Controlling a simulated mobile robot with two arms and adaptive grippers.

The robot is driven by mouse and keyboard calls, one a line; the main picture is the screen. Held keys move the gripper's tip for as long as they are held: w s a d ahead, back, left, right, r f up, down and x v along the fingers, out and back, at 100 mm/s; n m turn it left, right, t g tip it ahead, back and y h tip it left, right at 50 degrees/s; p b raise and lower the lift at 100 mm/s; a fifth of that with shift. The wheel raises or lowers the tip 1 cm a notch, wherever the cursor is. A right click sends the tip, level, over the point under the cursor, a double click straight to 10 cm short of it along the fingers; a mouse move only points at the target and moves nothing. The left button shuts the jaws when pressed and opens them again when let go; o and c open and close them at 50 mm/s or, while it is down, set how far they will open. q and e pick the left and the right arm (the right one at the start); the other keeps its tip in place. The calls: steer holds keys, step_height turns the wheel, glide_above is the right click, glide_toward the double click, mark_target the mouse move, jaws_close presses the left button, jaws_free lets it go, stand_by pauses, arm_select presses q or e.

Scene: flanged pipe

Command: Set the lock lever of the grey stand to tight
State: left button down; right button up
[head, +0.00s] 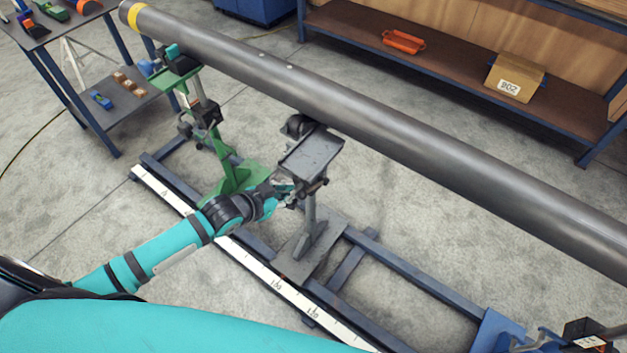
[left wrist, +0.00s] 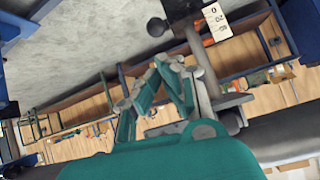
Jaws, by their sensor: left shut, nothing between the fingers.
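The grey stand (head: 309,157) stands on the floor rail under the long pipe (head: 330,95). Its top plate is tilted and its foot plate (head: 312,246) rests on the rail. My left gripper (head: 287,190) is at the stand's post, just left of it and below the top plate. In the left wrist view the gripper's fingers (left wrist: 172,86) are closed together with nothing between them, beside the grey post. A black ball knob (left wrist: 156,27) shows beyond the fingertips, apart from them. The lock lever's setting cannot be made out.
A green stand (head: 232,180) stands left of the grey one, close to my left arm. A white scale strip (head: 258,267) runs along the rail's near side. A blue stand (head: 497,331) is at the lower right. A shelf (head: 455,77) stands behind the pipe.

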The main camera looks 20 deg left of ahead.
arm_select(q)
glide_above(313, 188)
steer(key=s, duration=0.4)
steer(key=f, duration=0.5)
steer(key=shift+w+a+f+b, duration=0.2)
steer(key=shift+w+f+b, duration=0.05)
steer(key=shift+b, duration=0.05)
arm_select(e)
steer(key=shift+s+a+f, duration=0.15)
steer(key=shift+a+f, duration=0.1)
steer(key=shift+a, duration=0.1)
arm_select(q)
steer(key=shift+f, duration=0.1)
arm_select(e)
steer(key=shift+f, duration=0.1)
